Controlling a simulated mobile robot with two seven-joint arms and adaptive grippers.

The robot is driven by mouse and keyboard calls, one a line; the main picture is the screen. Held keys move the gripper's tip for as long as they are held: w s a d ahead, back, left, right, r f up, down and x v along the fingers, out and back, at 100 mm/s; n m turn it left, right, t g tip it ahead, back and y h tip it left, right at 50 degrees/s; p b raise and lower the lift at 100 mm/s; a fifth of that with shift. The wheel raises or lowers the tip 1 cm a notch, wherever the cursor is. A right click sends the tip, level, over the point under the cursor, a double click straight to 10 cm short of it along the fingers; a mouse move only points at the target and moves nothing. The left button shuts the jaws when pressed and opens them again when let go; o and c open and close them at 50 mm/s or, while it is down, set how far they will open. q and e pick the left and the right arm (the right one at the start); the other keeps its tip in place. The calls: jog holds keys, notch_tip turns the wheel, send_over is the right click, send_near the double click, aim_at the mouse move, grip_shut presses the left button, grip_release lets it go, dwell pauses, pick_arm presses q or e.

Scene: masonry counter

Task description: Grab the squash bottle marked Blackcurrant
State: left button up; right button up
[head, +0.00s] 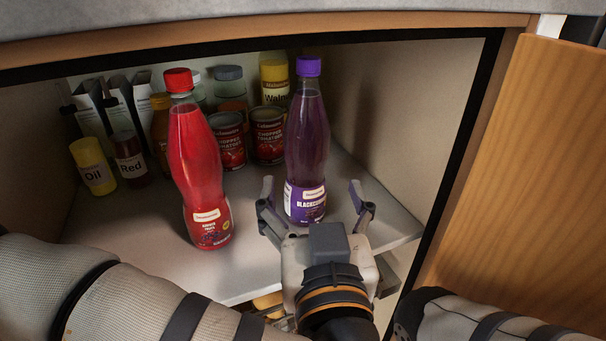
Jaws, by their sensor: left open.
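The Blackcurrant squash bottle (308,140) is dark purple with a purple cap and a purple label reading "BLACKCU...". It stands upright on the cupboard shelf, right of the middle. My left gripper (313,191) is open in front of it. One finger shows to the left of the bottle's lower part and the other to the right, with a visible gap on the right. The gripper's body hides the shelf just in front of the bottle. My right gripper is out of view; only part of my right arm shows at lower right.
A red squash bottle (197,150) stands close on the left. Behind are chopped tomato tins (268,135), a yellow-lidded jar (274,80), and Oil (93,165) and Red (130,158) bottles. The cupboard side wall (400,120) and open wooden door (530,180) bound the right.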

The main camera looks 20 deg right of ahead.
aim_at(307, 172)
pick_arm(q)
jog(key=b+x, duration=0.1)
jog(key=x, duration=0.2)
jog(key=b+x, duration=0.2)
jog(key=x, duration=0.1)
jog(key=b+x, duration=0.1)
jog(key=x, duration=0.2)
jog(key=shift+w+a+f, duration=0.1)
jog(key=shift+f, duration=0.3)
jog(key=shift+w+r+b, duration=0.15)
jog(key=shift+w+b, duration=0.15)
jog(key=shift+r, duration=0.15)
grip_shut()
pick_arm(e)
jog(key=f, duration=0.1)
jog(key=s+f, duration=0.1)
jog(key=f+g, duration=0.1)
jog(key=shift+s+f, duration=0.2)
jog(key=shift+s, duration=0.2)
